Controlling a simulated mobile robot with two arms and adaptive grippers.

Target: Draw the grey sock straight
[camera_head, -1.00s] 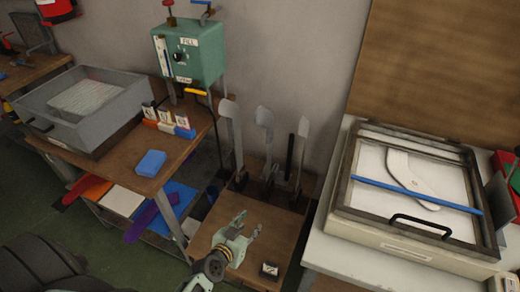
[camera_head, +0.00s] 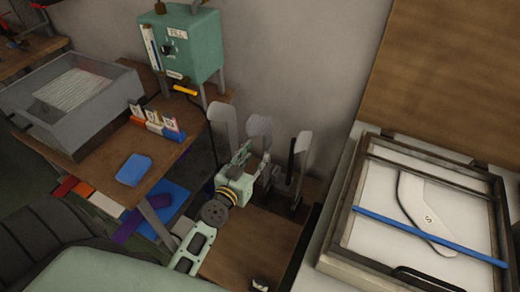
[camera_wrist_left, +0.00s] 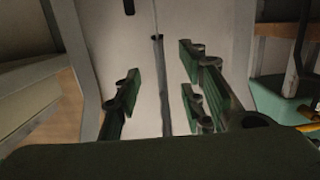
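Several pale upright sock forms stand on a low wooden bench: a left one (camera_head: 222,125), a middle one (camera_head: 259,132) that looks greyer, and a right one (camera_head: 303,145). I cannot tell for certain which of them wears the grey sock. My left gripper (camera_head: 254,164) is in front of the middle form's lower part, fingers apart and empty. In the left wrist view the open fingers (camera_wrist_left: 158,95) frame a pale flat surface (camera_wrist_left: 145,65) with a thin dark upright bar (camera_wrist_left: 162,85). Contact cannot be told. My right gripper is out of view.
A framed press (camera_head: 352,232) with a blue bar (camera_head: 425,234) and a flat white form marked S (camera_head: 420,212) is on the right. The low bench's front (camera_head: 255,245) is mostly clear.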

